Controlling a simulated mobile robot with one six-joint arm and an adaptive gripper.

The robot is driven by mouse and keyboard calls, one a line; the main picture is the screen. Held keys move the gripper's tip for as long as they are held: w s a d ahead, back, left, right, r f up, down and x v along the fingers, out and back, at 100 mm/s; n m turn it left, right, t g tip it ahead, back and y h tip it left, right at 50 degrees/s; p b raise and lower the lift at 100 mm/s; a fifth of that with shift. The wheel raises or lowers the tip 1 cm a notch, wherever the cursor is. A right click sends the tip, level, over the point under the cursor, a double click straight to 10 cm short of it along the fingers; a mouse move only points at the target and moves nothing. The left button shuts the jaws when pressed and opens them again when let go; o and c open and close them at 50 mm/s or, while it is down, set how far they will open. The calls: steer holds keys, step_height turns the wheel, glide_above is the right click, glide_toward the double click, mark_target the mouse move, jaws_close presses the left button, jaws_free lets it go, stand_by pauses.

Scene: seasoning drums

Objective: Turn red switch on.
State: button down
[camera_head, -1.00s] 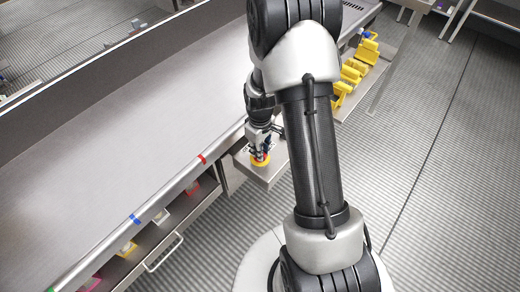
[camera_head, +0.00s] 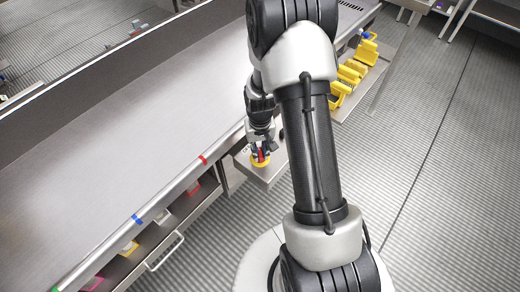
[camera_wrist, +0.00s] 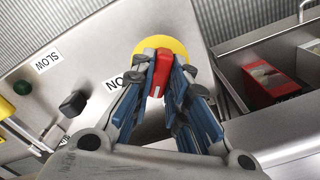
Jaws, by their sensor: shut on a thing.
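The red switch (camera_wrist: 161,66) sits on a round yellow plate (camera_wrist: 176,45) on a grey metal panel (camera_wrist: 105,45) in the wrist view. My gripper (camera_wrist: 158,80) has its blue fingers closed on either side of the red switch, and the fingertips hide part of it. An "ON" label (camera_wrist: 115,83) lies to the left of the switch, partly covered by a finger. In the head view, my gripper (camera_head: 262,150) points down at the yellow plate (camera_head: 260,163), with a bit of red between the fingers.
A black knob (camera_wrist: 73,103), a green button (camera_wrist: 22,87) and a "SLOW" label (camera_wrist: 47,60) are on the panel's left. An open compartment with a red box (camera_wrist: 270,82) is at right. A long steel counter (camera_head: 130,140) extends left of the panel in the head view.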

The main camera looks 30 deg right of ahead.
mark_target(260, 153)
steer(key=m, duration=0.5)
steer(key=shift+m+p, duration=0.3)
steer(key=shift+p, duration=0.05)
steer(key=shift+m, duration=2.3)
steer(key=c, duration=1.6)
jaws_free()
steer(key=shift+o, duration=0.2)
step_height(260, 153, up, 12)
